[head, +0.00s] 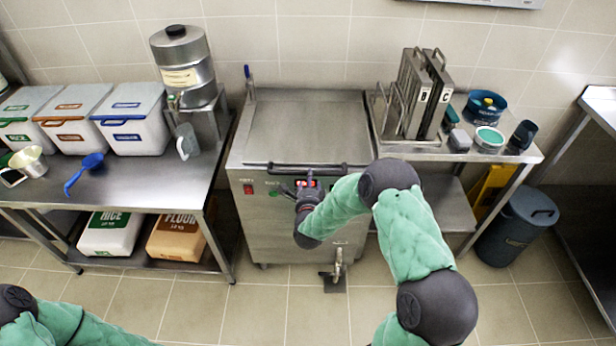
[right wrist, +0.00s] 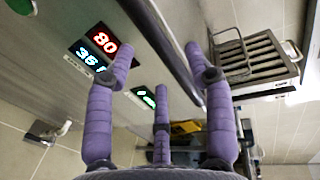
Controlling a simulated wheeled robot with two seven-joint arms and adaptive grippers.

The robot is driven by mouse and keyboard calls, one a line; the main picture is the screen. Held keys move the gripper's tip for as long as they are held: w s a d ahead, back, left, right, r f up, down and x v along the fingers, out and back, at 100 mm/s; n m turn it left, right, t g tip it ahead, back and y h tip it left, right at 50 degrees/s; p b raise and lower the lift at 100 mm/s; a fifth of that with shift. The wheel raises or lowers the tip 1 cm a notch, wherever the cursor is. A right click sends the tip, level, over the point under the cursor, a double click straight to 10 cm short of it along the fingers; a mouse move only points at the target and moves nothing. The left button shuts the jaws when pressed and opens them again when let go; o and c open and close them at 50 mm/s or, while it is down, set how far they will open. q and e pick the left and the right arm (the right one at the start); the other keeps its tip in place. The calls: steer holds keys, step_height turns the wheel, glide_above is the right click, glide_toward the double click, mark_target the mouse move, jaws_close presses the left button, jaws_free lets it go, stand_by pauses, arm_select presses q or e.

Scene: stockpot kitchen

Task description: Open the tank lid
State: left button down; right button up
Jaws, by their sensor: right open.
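The tank (head: 305,222) is a steel cabinet in the middle of the head view. Its flat steel lid (head: 308,125) lies down on top, with a dark bar handle (head: 262,165) along the front edge. The handle crosses the right wrist view diagonally (right wrist: 165,45). My right gripper (head: 305,187) is at the tank's front, close by the handle and the lit display. In the wrist view its purple fingers (right wrist: 163,75) are spread, with the bar passing between their tips; contact cannot be told. My left arm shows at the lower left, its gripper out of frame.
A red-and-blue display (right wrist: 97,47) sits on the tank front. A tap (head: 338,268) sticks out low down. A table with bins (head: 130,125) and a steel dispenser (head: 186,70) stands left. A side table (head: 455,150) with upright racks (head: 412,95) stands right.

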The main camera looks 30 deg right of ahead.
steer(key=shift+b+x, duration=0.4)
steer(key=shift+x, duration=2.1)
jaws_close()
